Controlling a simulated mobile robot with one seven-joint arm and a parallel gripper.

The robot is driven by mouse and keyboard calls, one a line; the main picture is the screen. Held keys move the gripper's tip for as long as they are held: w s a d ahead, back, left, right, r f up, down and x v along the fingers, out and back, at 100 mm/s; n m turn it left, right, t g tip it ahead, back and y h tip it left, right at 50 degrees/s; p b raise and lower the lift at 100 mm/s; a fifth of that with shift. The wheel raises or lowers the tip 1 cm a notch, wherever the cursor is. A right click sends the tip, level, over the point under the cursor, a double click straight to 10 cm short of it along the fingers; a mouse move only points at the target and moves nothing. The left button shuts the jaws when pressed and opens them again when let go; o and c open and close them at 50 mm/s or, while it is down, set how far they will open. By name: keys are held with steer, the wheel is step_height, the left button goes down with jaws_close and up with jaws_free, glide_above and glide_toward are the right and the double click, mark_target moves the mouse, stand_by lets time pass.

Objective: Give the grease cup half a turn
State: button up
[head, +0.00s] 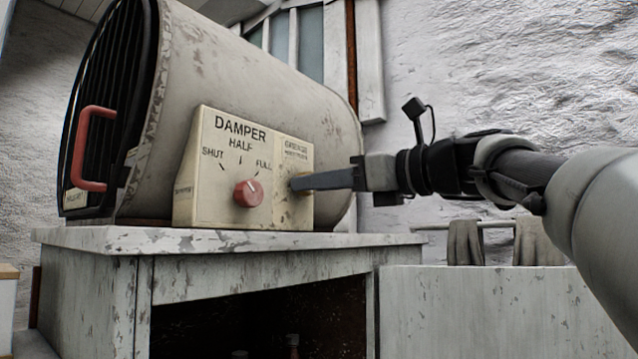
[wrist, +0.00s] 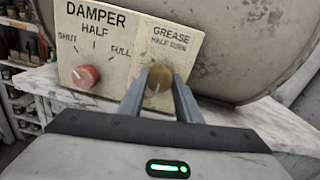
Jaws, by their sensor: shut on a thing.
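The grease cup (wrist: 158,86) is a round brass-coloured knob on the panel, under the words "GREASE HALF TURN" in the wrist view. A light mark on its face points down. My gripper (wrist: 160,97) is shut on the grease cup, one finger on each side of it. In the head view my gripper (head: 298,184) reaches in from the right, and its fingers hide most of the cup. The cream panel (head: 215,195) is fixed to the side of the grey drum.
Cloths (head: 465,243) hang on a rail at the right.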

steer(key=o, duration=1.1)
steer(key=shift+c, duration=0.2)
steer(key=shift+d, duration=0.1)
steer(key=b+v, duration=0.1)
steer(key=v, duration=1.6)
steer(key=shift+s+d, duration=0.1)
